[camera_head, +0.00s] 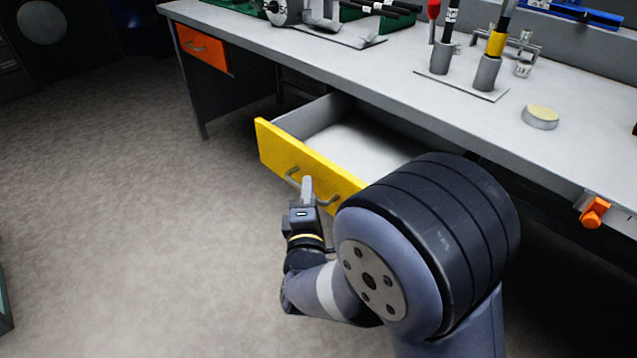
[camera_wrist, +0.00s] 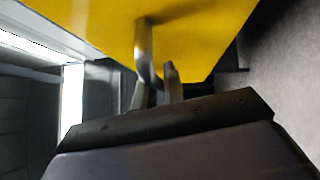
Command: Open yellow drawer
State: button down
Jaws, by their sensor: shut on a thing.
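The yellow drawer (camera_head: 300,159) is pulled well out from under the grey workbench, and its light inside (camera_head: 350,142) shows empty where visible. Its right end is hidden behind my arm. A metal bar handle (camera_head: 292,176) is on its front. My gripper (camera_head: 307,187) is at the handle, shut on it. In the wrist view the yellow front (camera_wrist: 190,30) fills the top, and the handle (camera_wrist: 143,52) runs down to the fingers of my gripper (camera_wrist: 158,92).
The workbench top (camera_head: 400,75) holds a holder with upright tools (camera_head: 487,72), a round tin (camera_head: 540,116) and green trays. An orange drawer (camera_head: 202,46) is shut at the far left. An orange clamp part (camera_head: 595,212) hangs at the right edge. The floor (camera_head: 130,220) at left is clear.

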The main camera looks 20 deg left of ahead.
jog(key=shift+s+a+f, duration=0.1)
jog(key=shift+s, duration=0.1)
jog(key=c, duration=1.5)
grip_release()
jog(key=p+v, duration=0.1)
jog(key=v, duration=0.9)
jog(key=shift+s+d+p, duration=0.2)
jog(key=shift+s+p, duration=0.15)
jog(key=shift+p, duration=0.05)
jog(key=shift+w+a, duration=0.1)
jog(key=shift+w, duration=0.05)
jog(key=b+x, duration=0.2)
jog(key=x, duration=0.8)
jog(key=shift+w, duration=0.45)
